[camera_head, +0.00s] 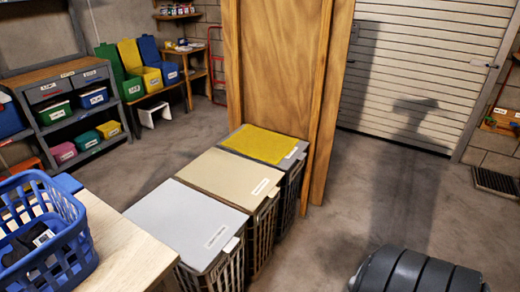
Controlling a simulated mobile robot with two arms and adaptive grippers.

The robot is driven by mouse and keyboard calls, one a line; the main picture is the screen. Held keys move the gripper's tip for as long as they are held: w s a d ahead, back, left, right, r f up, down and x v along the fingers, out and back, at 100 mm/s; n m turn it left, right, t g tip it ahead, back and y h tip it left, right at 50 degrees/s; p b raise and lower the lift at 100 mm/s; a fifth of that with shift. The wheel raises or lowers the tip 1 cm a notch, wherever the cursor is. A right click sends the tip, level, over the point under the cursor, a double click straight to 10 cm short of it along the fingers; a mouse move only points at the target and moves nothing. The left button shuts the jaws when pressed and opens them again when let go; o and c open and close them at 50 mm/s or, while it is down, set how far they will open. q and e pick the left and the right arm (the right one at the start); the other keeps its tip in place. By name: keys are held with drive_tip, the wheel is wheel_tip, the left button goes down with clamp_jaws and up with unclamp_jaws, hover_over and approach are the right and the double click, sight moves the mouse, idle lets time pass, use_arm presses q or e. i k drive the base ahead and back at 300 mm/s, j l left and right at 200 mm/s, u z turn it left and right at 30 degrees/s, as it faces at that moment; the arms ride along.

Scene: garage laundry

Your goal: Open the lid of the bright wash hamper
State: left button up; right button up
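Three lidded hampers stand in a row in the middle of the camera_head view. The nearest has a light grey lid (192,218), the middle one a beige lid (232,179), and the farthest a dark-rimmed lid with a bright yellow panel (259,144). All three lids lie flat and shut. Each has a white label near its right edge, too small to read, so I cannot confirm by label which is the bright wash hamper. The lower sides are dark slatted baskets, partly hidden. Neither of my grippers is in view.
A wooden partition (275,75) rises right behind the yellow-panelled lid. A table (118,250) with a blue basket (75,235) holding dark cloth stands at the lower left. Shelves with coloured bins (95,98) line the back left.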

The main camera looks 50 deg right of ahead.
sight(245, 184)
drive_tip(key=z, duration=1.25)
